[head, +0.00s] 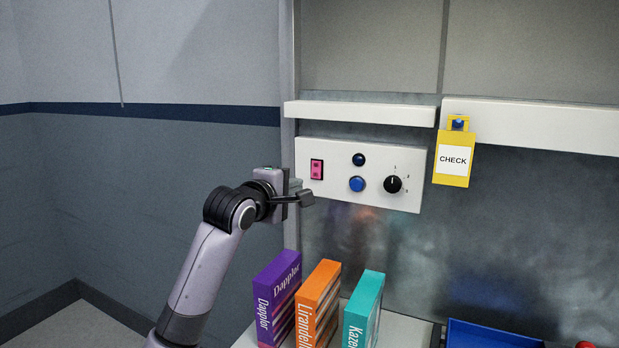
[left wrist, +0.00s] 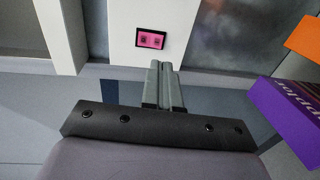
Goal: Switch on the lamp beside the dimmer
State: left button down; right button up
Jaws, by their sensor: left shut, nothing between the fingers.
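A white control panel (head: 340,200) is on the back wall. It carries a pink rocker switch (head: 317,169) at its left, a small dark lamp (head: 359,159) above a blue push button (head: 357,184), and a black dial (head: 393,184) with numbered marks, which looks like the dimmer. The lamp looks unlit. My left gripper (head: 303,190) is at the panel's left end, below and left of the pink switch. In the left wrist view its fingers (left wrist: 163,66) are shut and empty, pointing toward the panel below the pink switch (left wrist: 151,39). I cannot tell whether they touch the panel.
Purple (head: 277,300), orange (head: 318,303) and teal (head: 363,310) boxes stand below the panel. A yellow CHECK tag (head: 453,158) hangs to its right. A white ledge (head: 365,112) runs above it. A blue tray (head: 490,335) is at lower right.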

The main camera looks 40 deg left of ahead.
aim_at(315, 177)
pick_arm(q)
jog(key=p+x, duration=0.1)
jog(key=x, duration=0.7)
jog(key=shift+w+p, duration=0.15)
jog(key=shift+p, duration=0.2)
jog(key=shift+w+f+t+b, duration=0.15)
jog(key=shift+f+t+b, duration=0.2)
jog(key=shift+b, duration=0.55)
jog(key=shift+r, duration=0.3)
